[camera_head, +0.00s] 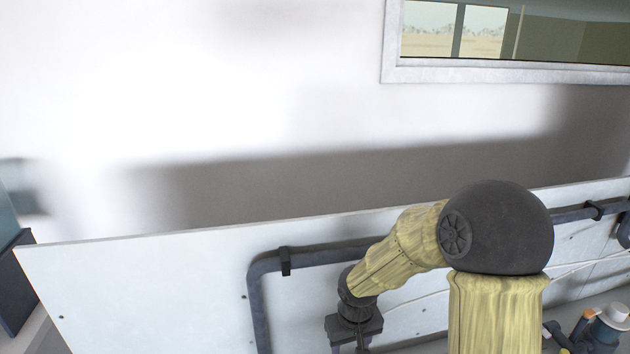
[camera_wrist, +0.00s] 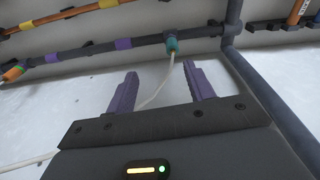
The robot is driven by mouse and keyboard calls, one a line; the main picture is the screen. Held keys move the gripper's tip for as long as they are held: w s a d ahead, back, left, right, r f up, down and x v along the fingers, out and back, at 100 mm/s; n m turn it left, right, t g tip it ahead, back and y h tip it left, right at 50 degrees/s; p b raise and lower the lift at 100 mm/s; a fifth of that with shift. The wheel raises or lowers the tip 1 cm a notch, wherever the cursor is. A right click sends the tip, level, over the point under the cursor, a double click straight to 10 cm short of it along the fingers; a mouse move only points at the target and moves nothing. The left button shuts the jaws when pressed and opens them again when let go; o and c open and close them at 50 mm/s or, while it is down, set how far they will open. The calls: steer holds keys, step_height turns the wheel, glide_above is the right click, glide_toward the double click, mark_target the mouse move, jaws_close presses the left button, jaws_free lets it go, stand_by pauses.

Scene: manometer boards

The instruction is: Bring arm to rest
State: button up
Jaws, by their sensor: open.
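My arm, with pale yellow covers and a dark round elbow, reaches toward the white board (camera_head: 150,285) in the head view. My gripper (camera_wrist: 160,82) shows in the wrist view with two purple fingers set wide apart and nothing between them but a view of the board. A thin white hose (camera_wrist: 150,97) runs behind the fingers to a teal fitting (camera_wrist: 172,45) on a dark pipe. In the head view the gripper's fingers are cut off or hidden at the lower edge.
A dark pipe (camera_head: 262,300) bends along the board, held by a black clamp (camera_head: 285,261). A framed window (camera_head: 455,72) is in the wall. Valve parts (camera_head: 607,325) stand lower right.

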steer(key=s+d+r+m, duration=0.1)
steer(key=s+d+r, duration=0.2)
steer(key=s, duration=0.3)
steer(key=s+d+r+m+t, duration=0.1)
steer(key=s+d+r+m, duration=0.1)
steer(key=s+d+r, duration=0.1)
steer(key=s+d, duration=0.1)
steer(key=s, duration=0.1)
steer(key=shift+s, duration=0.35)
steer(key=shift+d+f, duration=0.1)
